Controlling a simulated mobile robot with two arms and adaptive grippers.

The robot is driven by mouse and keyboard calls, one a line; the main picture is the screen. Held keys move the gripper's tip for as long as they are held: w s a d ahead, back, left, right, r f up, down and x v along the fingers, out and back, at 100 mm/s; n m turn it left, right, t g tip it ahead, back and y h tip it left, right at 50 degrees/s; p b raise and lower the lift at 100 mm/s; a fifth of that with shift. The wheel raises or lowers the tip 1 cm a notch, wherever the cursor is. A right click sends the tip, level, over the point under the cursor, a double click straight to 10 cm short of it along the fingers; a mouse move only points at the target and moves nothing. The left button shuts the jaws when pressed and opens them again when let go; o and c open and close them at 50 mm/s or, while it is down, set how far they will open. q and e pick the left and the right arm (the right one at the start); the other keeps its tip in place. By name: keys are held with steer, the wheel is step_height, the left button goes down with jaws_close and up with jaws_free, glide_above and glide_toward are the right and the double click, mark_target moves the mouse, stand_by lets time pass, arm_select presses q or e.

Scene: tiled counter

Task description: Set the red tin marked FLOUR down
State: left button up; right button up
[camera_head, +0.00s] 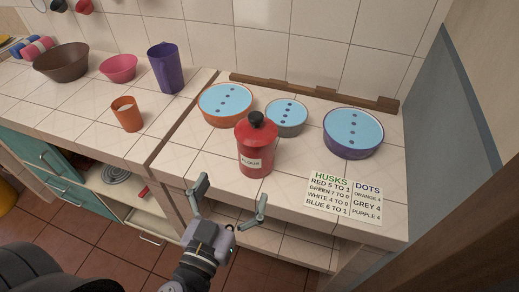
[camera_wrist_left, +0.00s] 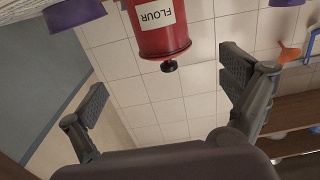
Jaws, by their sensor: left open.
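The red tin marked FLOUR (camera_head: 256,150), with a black knob on its lid, stands upright on the tiled counter (camera_head: 185,155), near the front edge. My left gripper (camera_head: 231,197) is open and empty, in front of the tin and apart from it, with its fingers spread. In the left wrist view the tin (camera_wrist_left: 163,30) appears upside down, beyond and between the open fingers (camera_wrist_left: 165,90). My right gripper is not in view.
Behind the tin stand an orange bowl (camera_head: 213,117), a grey bowl (camera_head: 287,130) and a purple bowl (camera_head: 353,150), with blue dotted tops. A printed card (camera_head: 345,198) lies right of the tin. An orange cup (camera_head: 127,121) and purple jug (camera_head: 163,70) stand left.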

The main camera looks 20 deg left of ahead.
mark_target(250, 151)
arm_select(q)
steer(key=w+p, duration=0.5)
steer(key=w, duration=0.4)
steer(key=shift+w+d+r+p, duration=0.1)
steer(key=shift+w+r+p, duration=0.05)
steer(key=shift+w+p, duration=0.25)
steer(key=shift+w, duration=0.45)
steer(key=shift+w+p, duration=0.25)
steer(key=shift+p, duration=0.15)
steer(key=w+p, duration=0.2)
steer(key=w, duration=0.1)
steer(key=shift+w, duration=0.25)
steer(key=shift+w+f, duration=0.35)
steer(key=shift+w, duration=0.2)
steer(key=shift+s, duration=0.1)
steer(key=shift+c, duration=0.5)
